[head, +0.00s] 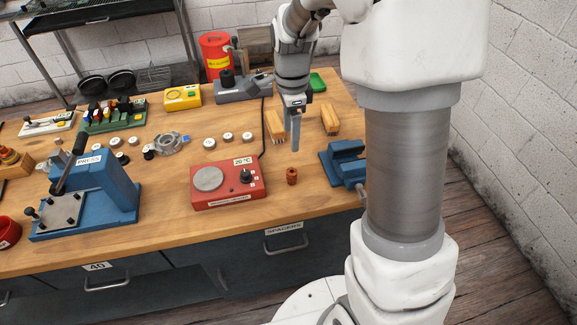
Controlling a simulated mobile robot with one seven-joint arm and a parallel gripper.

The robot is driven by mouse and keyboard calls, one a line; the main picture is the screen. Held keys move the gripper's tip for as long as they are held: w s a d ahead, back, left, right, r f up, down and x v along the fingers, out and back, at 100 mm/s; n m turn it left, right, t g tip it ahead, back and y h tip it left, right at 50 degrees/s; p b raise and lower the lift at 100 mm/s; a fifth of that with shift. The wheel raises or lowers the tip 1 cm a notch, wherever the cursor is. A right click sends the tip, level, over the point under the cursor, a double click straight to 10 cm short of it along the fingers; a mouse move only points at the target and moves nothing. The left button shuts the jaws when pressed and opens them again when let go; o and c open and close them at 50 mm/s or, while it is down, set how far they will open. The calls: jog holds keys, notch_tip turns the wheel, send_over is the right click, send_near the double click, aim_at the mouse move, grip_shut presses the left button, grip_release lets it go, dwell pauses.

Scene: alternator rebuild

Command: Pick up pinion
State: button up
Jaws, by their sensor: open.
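A small reddish-brown ribbed cylinder (291,176) stands upright on the wooden bench, just right of the red hot plate. It may be the pinion, but it is too small to be sure. My gripper (295,148) points down over the bench, a little above and behind the cylinder in the picture. Its fingers are seen nearly edge-on, so the gap between them hardly shows. It is open, with nothing visible in it, and appears apart from the cylinder.
The red hot plate (228,185) reads 20 °C. A blue vise (343,165) stands close right of the cylinder. Two wooden-backed brushes (330,120) lie behind. A blue press (95,195) is at left, with several small round parts (228,138) mid-bench. The bench in front of the cylinder is clear.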

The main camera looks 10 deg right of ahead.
aim_at(292, 172)
notch_tip(292, 172, down, 15)
jog(key=shift+d+f, duration=0.1)
dwell(0.5)
jog(key=shift+c, duration=0.3)
grip_shut()
